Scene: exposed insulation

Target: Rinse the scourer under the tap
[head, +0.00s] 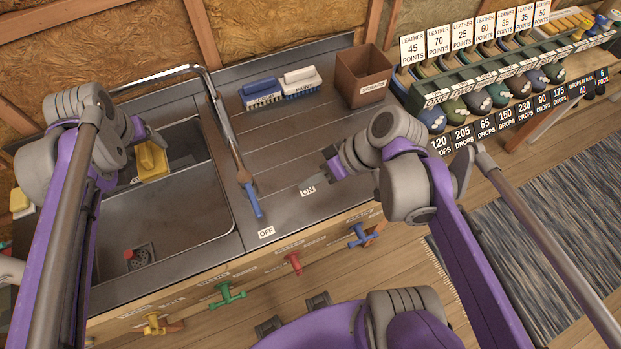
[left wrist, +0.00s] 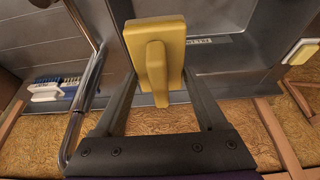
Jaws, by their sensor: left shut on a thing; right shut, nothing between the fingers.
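The yellow scourer (head: 153,163) is held over the sink (head: 190,212) in the head view. It shows large in the left wrist view (left wrist: 172,40), between the dark fingers. My left gripper (head: 150,142) is shut on it; the arm partly hides the fingers. The metal tap (head: 222,120) has its long spout reaching left over the back of the sink. Its lever with a blue grip (head: 252,202) points toward the OFF label (head: 266,232). No water stream shows. My right gripper (head: 330,166) is shut and empty, near the ON label (head: 308,190), right of the lever and apart from it.
Blue (head: 262,92) and white (head: 300,80) brushes and a brown box (head: 362,76) stand on the back of the worktop. A red-topped part (head: 135,256) lies in the sink. Coloured valve handles (head: 228,295) line the front.

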